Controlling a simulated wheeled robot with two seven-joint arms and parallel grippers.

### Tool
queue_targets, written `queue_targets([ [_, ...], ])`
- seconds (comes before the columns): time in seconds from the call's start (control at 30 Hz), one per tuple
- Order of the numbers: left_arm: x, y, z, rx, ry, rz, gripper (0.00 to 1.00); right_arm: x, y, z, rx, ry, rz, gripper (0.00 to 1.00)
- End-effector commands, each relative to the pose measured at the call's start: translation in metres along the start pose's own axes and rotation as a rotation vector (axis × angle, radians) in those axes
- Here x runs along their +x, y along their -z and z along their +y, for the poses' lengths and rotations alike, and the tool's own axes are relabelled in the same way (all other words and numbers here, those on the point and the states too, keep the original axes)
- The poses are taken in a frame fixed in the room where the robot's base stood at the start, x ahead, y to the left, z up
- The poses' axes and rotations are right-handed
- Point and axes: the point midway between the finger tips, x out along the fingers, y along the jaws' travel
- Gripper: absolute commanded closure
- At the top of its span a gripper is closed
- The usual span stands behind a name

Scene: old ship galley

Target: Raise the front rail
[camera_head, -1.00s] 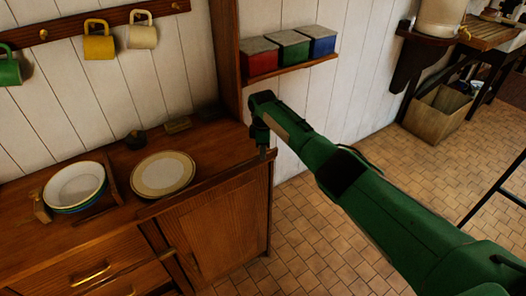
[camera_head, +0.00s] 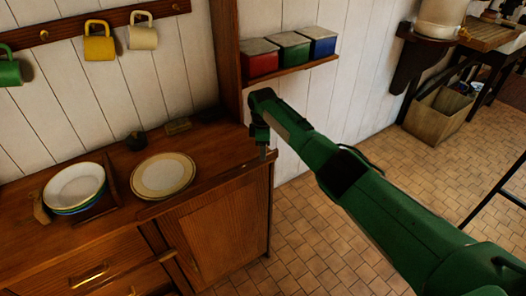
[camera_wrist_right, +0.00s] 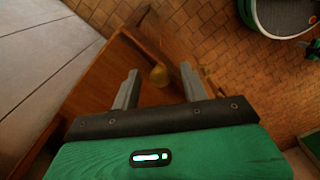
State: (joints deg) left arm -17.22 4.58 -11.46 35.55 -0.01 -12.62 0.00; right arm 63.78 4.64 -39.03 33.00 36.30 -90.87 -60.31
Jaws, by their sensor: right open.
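The front rail (camera_head: 205,184) is a dark wooden strip along the front edge of the wooden counter (camera_head: 120,190). I cannot tell from here how high it stands. My right gripper (camera_head: 262,152) points down at the counter's right front corner, by the rail's right end. In the right wrist view my right gripper (camera_wrist_right: 157,82) is open, its two grey fingers apart. My left gripper is out of view.
A cream plate (camera_head: 162,176) and stacked bowls (camera_head: 75,187) sit on the counter. A small shelf (camera_head: 295,72) with three coloured tins is on the wall beyond my arm. Mugs hang above. The tiled floor (camera_head: 310,240) right of the cabinet is clear.

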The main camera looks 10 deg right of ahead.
Motion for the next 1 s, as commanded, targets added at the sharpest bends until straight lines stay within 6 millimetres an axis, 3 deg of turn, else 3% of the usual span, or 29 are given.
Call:
queue_targets([
  [0.5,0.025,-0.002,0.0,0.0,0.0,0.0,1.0,-0.106,0.001,0.001,0.001,-0.002,0.001,0.55],
  [0.7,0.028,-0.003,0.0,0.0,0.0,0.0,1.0,-0.123,0.001,0.0,0.002,0.0,0.001,0.55],
  [1.0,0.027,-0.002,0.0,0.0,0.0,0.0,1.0,-0.124,0.001,0.0,0.001,0.001,0.0,0.55],
])
